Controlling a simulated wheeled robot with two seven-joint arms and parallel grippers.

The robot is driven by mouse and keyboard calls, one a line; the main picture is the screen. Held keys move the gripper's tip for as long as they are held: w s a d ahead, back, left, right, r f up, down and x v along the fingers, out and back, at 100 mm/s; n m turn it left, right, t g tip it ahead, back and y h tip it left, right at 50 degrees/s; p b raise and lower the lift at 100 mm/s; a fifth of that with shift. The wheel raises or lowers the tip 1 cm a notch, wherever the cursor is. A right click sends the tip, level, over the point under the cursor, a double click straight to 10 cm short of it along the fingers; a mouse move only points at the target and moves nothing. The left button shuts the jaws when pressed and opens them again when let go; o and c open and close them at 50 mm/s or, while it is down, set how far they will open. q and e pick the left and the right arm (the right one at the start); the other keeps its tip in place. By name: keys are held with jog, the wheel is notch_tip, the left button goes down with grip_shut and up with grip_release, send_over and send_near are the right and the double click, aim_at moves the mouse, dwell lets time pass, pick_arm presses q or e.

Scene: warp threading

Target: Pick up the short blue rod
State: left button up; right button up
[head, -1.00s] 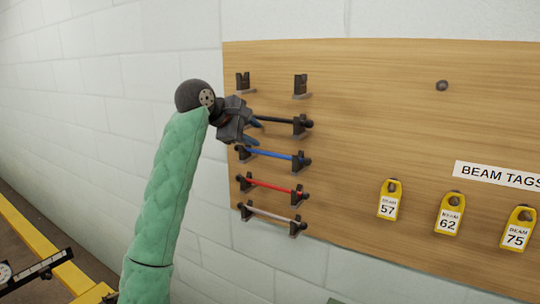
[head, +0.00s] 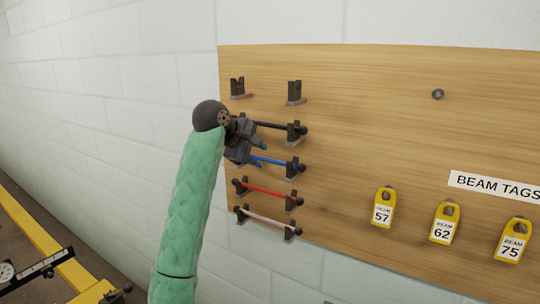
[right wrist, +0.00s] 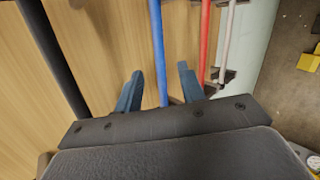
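The short blue rod (head: 273,160) lies across its dark pegs on the wooden board, between a black rod above and a red rod below. My right gripper (head: 261,151) is at the rod's left part and hides its left end in the head view. In the right wrist view the blue rod (right wrist: 158,50) runs between the two spread blue fingers of the gripper (right wrist: 160,78), with a gap on each side. The gripper is open and holds nothing. My left gripper is not in view.
The black rod (head: 270,125), red rod (head: 265,190) and white rod (head: 265,217) rest on neighbouring pegs close by. The top pair of pegs (head: 294,92) is empty. Yellow beam tags (head: 383,207) hang at the right. The board's middle is clear.

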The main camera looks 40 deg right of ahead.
jog(key=shift+x, duration=0.95)
jog(key=shift+a, duration=0.15)
jog(key=shift+c, duration=0.8)
grip_shut()
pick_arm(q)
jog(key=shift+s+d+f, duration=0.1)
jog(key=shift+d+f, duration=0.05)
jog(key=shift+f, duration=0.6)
pick_arm(e)
jog(key=shift+r, duration=0.1)
